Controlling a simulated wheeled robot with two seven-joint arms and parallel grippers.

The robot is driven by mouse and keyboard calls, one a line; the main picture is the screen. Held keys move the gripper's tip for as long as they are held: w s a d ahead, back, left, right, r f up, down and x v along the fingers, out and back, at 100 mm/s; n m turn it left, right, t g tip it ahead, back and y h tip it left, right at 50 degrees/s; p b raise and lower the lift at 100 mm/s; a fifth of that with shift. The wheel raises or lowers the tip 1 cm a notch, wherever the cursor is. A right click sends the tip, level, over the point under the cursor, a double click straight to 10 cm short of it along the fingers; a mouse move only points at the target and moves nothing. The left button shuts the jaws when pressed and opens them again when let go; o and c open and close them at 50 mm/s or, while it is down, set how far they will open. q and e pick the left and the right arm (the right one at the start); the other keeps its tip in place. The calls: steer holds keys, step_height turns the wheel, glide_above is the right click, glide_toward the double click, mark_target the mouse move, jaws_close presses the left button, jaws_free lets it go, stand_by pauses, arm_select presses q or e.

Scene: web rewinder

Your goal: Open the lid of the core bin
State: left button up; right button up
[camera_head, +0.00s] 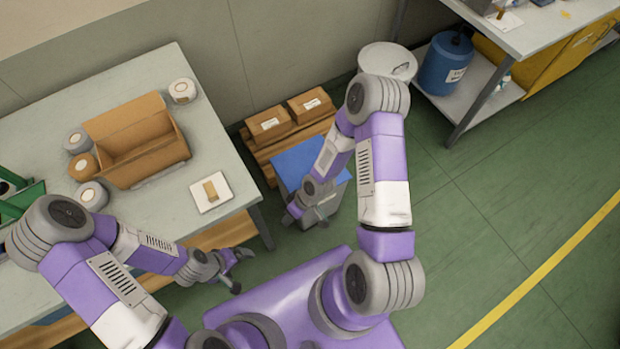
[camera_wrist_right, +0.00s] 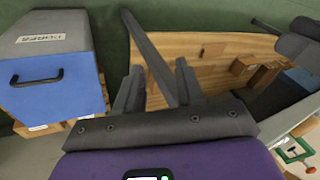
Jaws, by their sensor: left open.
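The core bin is a grey box with a flat blue lid (camera_head: 302,163). The lid looks shut; my right arm crosses in front of part of it. In the right wrist view the blue lid (camera_wrist_right: 78,98) has a black bar handle (camera_wrist_right: 38,78), and a grey face carries a white label. My right gripper (camera_head: 293,213) is by the bin's near left side. Its two dark fingers (camera_wrist_right: 158,88) are apart with nothing held, and the bin lies to their left, not touching. My left gripper (camera_head: 240,270) is open and empty, off the table's near right edge.
A table (camera_head: 160,70) at left holds an open cardboard box (camera_head: 130,140), several rolls and a white tile (camera_head: 211,193). Two cartons (camera_head: 268,124) sit on a wooden pallet behind the bin. A blue drum (camera_head: 445,65) stands on a shelf at upper right. Green floor is free at right.

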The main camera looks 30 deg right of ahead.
steer(key=w+d+f+n+t+h+b, duration=0.1)
steer(key=w+d+f+n+h+b, duration=0.1)
steer(key=w+d+f+n+b, duration=0.45)
steer(key=w+d+f+n+h+b, duration=0.1)
steer(key=w+d+f+n+h, duration=0.25)
steer(key=w+d+n, duration=0.6)
steer(key=shift+m+y, duration=0.45)
steer(key=shift+m, duration=0.45)
steer(key=f, duration=0.2)
steer(key=s+d+f+b, duration=0.1)
steer(key=f, duration=0.1)
steer(key=f+b, duration=0.1)
steer(key=f, duration=0.1)
steer(key=shift+s+d+f, duration=0.1)
steer(key=shift+s+d, duration=0.15)
steer(key=shift+d, duration=0.05)
steer(key=shift+w+f+b, duration=0.15)
steer(key=shift+f+b, duration=0.2)
steer(key=shift+f, duration=0.2)
arm_select(q)
step_height(320, 180, down, 12)
arm_select(e)
jaws_close()
